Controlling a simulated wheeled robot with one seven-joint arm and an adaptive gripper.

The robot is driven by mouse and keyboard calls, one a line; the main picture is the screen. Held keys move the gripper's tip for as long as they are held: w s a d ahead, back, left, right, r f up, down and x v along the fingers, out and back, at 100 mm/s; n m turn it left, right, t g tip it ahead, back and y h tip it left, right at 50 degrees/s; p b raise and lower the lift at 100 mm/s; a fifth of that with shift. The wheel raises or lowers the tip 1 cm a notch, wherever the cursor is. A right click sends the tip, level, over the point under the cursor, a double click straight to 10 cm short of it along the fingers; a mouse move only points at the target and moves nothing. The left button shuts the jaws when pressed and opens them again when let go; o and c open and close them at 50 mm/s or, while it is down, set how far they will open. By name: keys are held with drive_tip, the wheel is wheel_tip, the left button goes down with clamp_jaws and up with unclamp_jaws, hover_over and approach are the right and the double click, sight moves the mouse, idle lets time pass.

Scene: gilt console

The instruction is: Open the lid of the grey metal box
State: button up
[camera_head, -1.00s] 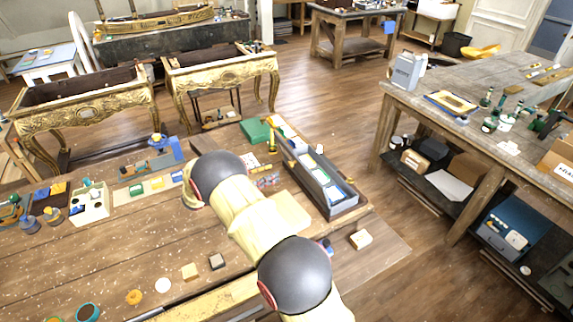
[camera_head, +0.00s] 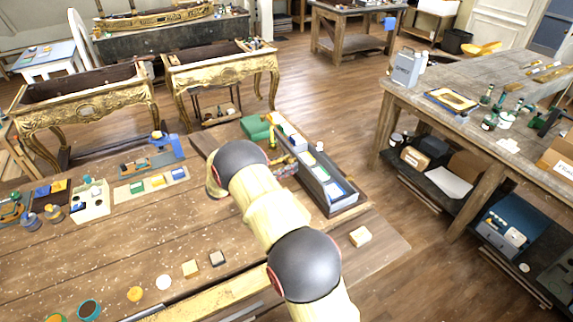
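A long grey box (camera_head: 312,174) stands on the right part of the near wooden table. Its inside shows from above, with white, blue and yellow things in it. I cannot tell whether this is the box with the lid. My arm reaches over the table from the bottom of the picture, with its far rounded joint to the left of this box. My gripper does not show; it is hidden behind or below the arm.
A green box (camera_head: 257,128) and small bottles stand behind the arm. Paint blocks, discs and a blue tool (camera_head: 166,146) lie on the near table (camera_head: 130,235). A grey can (camera_head: 406,68) stands on the right workbench. A blue-grey box (camera_head: 508,228) is on its lower shelf.

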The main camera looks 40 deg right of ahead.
drive_tip(key=shift+c, duration=1.1)
drive_tip(key=c, duration=0.7)
clamp_jaws()
